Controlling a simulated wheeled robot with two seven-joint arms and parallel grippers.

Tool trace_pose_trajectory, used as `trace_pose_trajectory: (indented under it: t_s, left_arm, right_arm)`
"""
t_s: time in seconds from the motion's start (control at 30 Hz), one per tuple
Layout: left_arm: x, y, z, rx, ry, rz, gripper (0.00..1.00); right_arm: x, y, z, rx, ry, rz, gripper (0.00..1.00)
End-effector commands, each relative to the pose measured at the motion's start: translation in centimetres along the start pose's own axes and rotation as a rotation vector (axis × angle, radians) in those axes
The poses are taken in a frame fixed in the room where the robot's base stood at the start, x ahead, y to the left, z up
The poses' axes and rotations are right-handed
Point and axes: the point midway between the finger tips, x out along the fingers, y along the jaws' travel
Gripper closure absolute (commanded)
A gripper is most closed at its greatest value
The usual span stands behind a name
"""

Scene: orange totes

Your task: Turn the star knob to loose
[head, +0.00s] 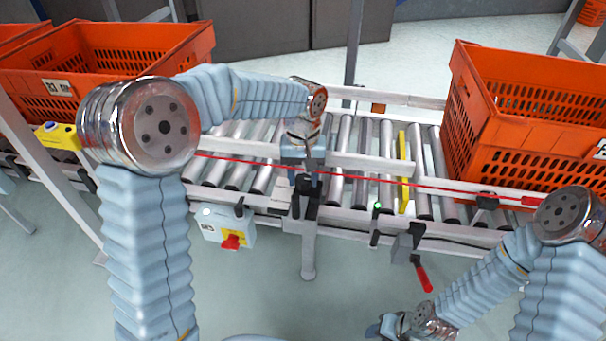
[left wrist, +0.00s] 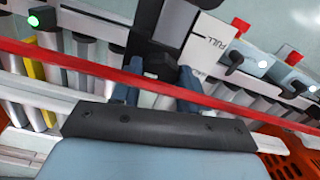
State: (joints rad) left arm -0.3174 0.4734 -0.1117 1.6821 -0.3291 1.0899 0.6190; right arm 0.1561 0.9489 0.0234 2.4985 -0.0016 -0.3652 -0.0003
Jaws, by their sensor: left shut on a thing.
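The star knob appears as a dark piece (head: 305,190) on the near rail of the roller conveyor, on top of a post. The knob's lobes and turn angle cannot be made out. My right gripper (head: 388,327) is low at the bottom edge, its fingers unclear.
A red cord (head: 400,181) runs along the conveyor rail, close by my left gripper. An orange tote (head: 500,135) stands at right; others are at left. A control box with a red button (head: 231,241) and a red-handled crank (head: 424,277) hang on the near side.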

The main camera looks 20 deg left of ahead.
Motion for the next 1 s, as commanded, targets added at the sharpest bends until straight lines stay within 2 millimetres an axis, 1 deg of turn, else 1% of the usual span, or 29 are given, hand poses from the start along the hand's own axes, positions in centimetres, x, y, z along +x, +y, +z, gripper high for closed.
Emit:
trace_pose_trajectory:
  t_s: [0.43, 0.47, 0.6, 0.87, 0.97, 1.0]
  left_arm:
    - [-0.1, 0.0, -0.1, -0.010, 0.004, 0.002, 0.86]
    - [-0.1, 0.0, -0.1, -0.010, 0.004, 0.002, 0.51]
    - [0.0, 0.0, -0.1, -0.009, 0.003, 0.002, 0.30]
    - [-0.1, 0.0, 0.0, -0.009, 0.002, 0.001, 0.30]
    - [-0.7, 0.0, -0.1, -0.009, 0.004, 0.002, 0.30]
    - [-1.1, 0.0, -0.1, -0.009, 0.004, 0.002, 0.30]
  right_arm:
    - [0.0, 0.0, 0.0, 0.000, 0.000, 0.000, 0.57]
    - [0.0, 0.0, 0.0, 0.000, 0.000, 0.000, 0.57]
    - [0.0, 0.0, 0.0, 0.000, 0.000, 0.000, 0.57]
    - [0.0, 0.0, 0.0, 0.000, 0.000, 0.000, 0.57]
    - [-0.1, 0.0, 0.0, 0.000, 0.000, 0.000, 0.57]
    - [-0.1, -0.1, 0.0, 0.000, 0.000, 0.000, 0.57]
